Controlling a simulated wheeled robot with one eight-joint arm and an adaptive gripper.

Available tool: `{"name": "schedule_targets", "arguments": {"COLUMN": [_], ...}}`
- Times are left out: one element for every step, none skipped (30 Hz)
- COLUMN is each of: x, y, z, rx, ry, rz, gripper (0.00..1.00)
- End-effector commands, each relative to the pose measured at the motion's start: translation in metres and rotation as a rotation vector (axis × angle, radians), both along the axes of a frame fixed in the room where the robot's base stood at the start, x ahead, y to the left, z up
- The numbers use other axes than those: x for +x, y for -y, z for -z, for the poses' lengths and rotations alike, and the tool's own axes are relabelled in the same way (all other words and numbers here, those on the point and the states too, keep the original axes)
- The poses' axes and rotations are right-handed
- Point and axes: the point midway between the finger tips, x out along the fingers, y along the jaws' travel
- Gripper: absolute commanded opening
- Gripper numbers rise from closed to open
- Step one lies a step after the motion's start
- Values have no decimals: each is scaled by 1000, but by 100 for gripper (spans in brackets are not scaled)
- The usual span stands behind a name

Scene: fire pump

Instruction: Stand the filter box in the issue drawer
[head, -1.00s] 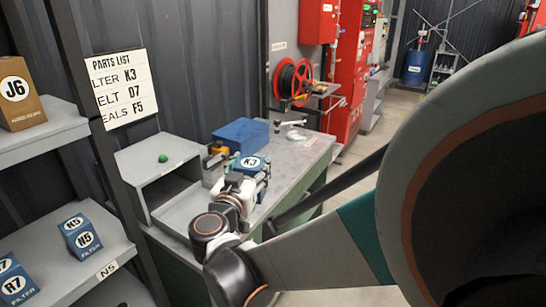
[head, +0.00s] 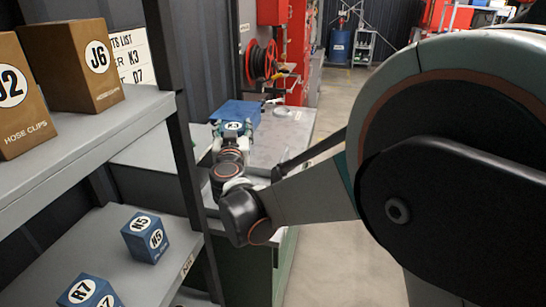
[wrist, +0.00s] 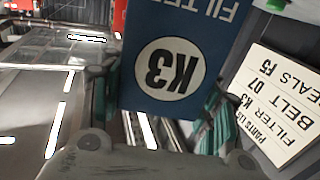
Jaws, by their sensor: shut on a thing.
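The filter box, blue with a white K3 label (head: 233,126), is held in my gripper (head: 232,134) above the grey workbench. In the wrist view the filter box (wrist: 168,62) fills the space between the teal fingers of my gripper (wrist: 163,100), its K3 face toward the camera and upside down in the picture. My gripper is shut on its sides. I cannot pick out the issue drawer for certain; my arm and the shelf post hide part of the bench front.
Shelves at left hold brown hose clip boxes J6 (head: 85,65) and J2 (head: 15,90), and blue filter boxes N5 (head: 145,237) and R7 (head: 88,292). A dark shelf post (head: 172,90) stands close to my arm. Floor at right is clear.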

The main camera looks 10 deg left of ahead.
Motion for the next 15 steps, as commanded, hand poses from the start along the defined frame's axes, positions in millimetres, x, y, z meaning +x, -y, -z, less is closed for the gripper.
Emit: {"name": "schedule_targets", "arguments": {"x": [9, 12, 16, 17, 18, 19, 19, 19, 19, 19, 19, 19, 18, 19, 19], "y": [-3, -5, -8, -9, -10, -11, -11, -12, -12, -12, -12, -12, -11, -12, -11], "z": [4, 4, 6, 7, 10, 16, 21, 27, 36, 44, 52, 62, 69, 76, 86], "rx": [0, 0, 0, 0, 0, 0, 0, 0, 0, 0, 0, 0, 0, 0, 0], "ry": [0, 0, 0, 0, 0, 0, 0, 0, 0, 0, 0, 0, 0, 0, 0], "rz": [-21, -35, -49, -56, -62, -67, -69, -69, -69, -69, -69, -68, -68, -68, -68], "gripper": [22, 22, 22, 22, 22, 22, 22, 22, 22, 22, 22, 22, 22, 22, 22]}}
